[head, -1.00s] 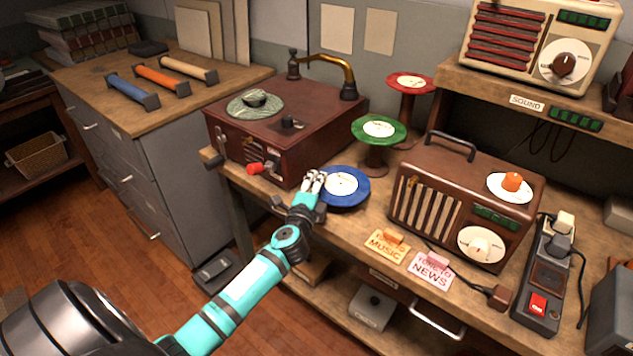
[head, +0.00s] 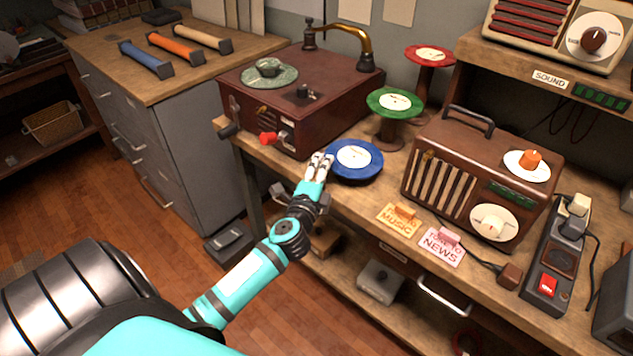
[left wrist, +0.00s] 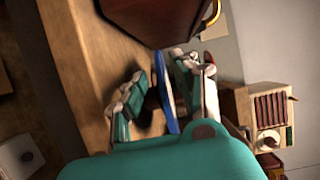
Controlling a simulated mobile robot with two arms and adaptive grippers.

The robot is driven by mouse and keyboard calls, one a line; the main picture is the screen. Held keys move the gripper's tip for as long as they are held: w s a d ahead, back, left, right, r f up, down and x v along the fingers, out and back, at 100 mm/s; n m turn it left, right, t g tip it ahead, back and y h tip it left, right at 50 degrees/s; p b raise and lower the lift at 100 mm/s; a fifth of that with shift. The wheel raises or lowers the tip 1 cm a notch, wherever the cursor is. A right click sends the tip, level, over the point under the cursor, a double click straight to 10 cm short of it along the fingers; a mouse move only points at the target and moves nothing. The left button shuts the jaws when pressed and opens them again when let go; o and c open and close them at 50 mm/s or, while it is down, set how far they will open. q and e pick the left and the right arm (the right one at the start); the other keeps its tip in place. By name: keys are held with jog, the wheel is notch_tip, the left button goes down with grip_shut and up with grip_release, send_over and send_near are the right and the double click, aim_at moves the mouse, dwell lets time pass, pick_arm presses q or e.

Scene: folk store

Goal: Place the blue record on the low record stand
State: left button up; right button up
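The blue record (head: 367,161) with a pale label lies level on the wooden bench's front edge, right of the record player. It rests on a short dark support, the low record stand (left wrist: 151,103), mostly hidden under it. My left gripper (head: 322,163) is at the record's left edge. In the left wrist view, the blue record (left wrist: 168,96) shows edge-on between the two parted fingers of the left gripper (left wrist: 160,88), with gaps visible beside it. The left gripper is open. My right gripper is out of view.
A green record (head: 394,103) and a red record (head: 430,55) sit on taller stands behind. The record player (head: 300,100) stands left and the brown radio (head: 470,185) right. Music and news cards (head: 399,221) lie in front.

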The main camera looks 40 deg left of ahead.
pick_arm(q)
jog(key=v, duration=0.5)
jog(key=shift+s+d+b, duration=0.15)
jog(key=shift+s+b, duration=0.15)
jog(key=shift+s, duration=0.1)
